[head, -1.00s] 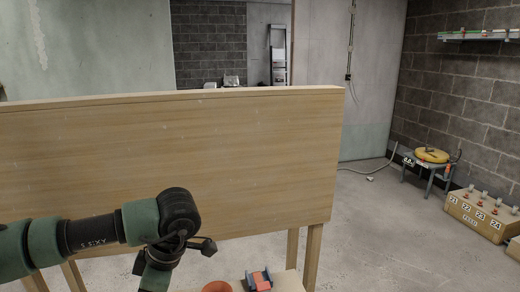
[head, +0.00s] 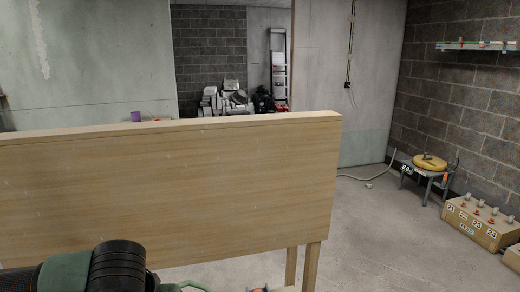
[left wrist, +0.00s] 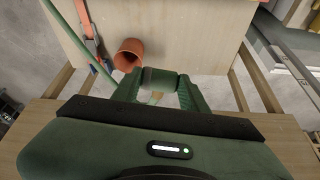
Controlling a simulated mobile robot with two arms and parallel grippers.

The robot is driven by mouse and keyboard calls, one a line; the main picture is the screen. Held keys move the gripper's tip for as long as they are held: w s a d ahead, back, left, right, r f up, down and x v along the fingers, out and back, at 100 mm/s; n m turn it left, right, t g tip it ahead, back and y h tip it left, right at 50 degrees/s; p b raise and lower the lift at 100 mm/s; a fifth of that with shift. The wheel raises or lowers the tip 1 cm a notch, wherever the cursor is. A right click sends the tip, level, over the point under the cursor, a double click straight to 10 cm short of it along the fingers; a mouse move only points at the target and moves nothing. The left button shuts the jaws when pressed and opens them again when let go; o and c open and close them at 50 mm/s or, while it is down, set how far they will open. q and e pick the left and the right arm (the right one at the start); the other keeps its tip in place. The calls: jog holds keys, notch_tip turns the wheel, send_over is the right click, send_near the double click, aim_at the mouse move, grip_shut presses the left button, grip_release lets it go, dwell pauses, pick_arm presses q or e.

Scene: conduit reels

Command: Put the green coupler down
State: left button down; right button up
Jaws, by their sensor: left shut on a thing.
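The green coupler (left wrist: 158,79) is a short dark green cylinder in the left wrist view. It lies crosswise between the fingertips of my left gripper (left wrist: 160,88), which is shut on it. Pale wood shows behind it; I cannot tell whether the coupler touches that surface. In the head view only part of my left arm shows at the bottom left, and the coupler is not visible. My right gripper is in neither view.
An orange cup-like piece (left wrist: 130,54) is close to the coupler's upper left. A red-and-grey tool (left wrist: 92,42) and a green hose lie further left. A tall wooden panel (head: 190,195) stands ahead. A numbered box (head: 478,222) and a stool (head: 428,173) are at right.

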pick_arm(q)
jog(key=shift+s+d+r+m, duration=0.2)
jog(key=shift+r+m, duration=0.15)
jog(key=shift+m, duration=0.25)
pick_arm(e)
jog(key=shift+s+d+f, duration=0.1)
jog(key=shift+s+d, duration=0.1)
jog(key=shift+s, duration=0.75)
pick_arm(q)
jog(key=shift+f, duration=0.15)
